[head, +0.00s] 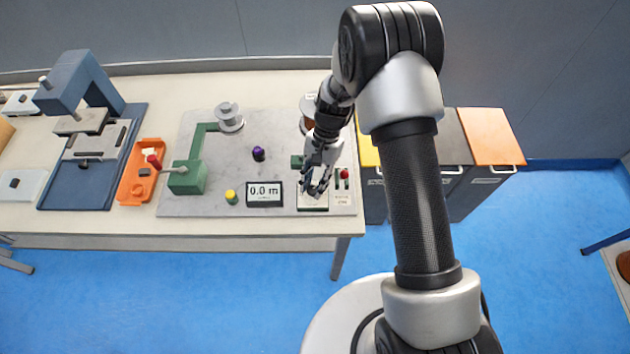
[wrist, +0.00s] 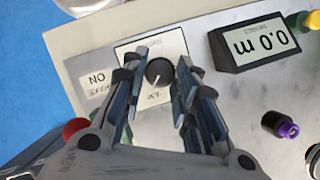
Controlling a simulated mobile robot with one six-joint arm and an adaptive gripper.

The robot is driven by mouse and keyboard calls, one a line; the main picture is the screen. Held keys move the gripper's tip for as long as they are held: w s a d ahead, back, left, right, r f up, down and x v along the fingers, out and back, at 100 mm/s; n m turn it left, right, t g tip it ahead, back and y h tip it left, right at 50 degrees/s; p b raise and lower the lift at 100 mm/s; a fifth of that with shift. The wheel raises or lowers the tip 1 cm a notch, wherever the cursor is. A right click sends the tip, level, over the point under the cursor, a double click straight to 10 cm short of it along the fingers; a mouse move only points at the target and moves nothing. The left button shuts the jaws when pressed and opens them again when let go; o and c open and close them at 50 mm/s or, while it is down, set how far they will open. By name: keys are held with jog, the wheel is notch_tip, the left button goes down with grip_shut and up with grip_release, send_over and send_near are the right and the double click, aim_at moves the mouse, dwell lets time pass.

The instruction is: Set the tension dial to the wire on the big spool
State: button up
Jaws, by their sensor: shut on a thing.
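The tension dial is a black round knob (wrist: 159,71) with a pale pointer line, on a white printed plate (wrist: 148,50); the markings are too small to read. My gripper (wrist: 157,78) is shut on the knob, one finger on each side. In the head view my gripper (head: 315,183) covers the knob above the plate (head: 312,206). A spool (head: 307,108) with copper-brown wire stands at the back, partly hidden by my arm. A silvery spool (head: 229,117) sits by the green winder arm (head: 188,178). I cannot tell the wire sizes.
A display reading 0.0 m (head: 264,193) stands left of the dial, with a yellow button (head: 231,197) and a purple-topped knob (head: 258,153) beyond. A red knob (head: 344,174) is close on the right. An orange tray (head: 140,178) lies farther left.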

jog(key=shift+a+n+h, duration=0.15)
jog(key=shift+n+h, duration=0.35)
jog(key=shift+n, duration=0.8)
jog(key=o, duration=1.1)
jog(key=shift+r, duration=0.1)
jog(key=shift+v, duration=5.95)
jog(key=shift+w, duration=0.15)
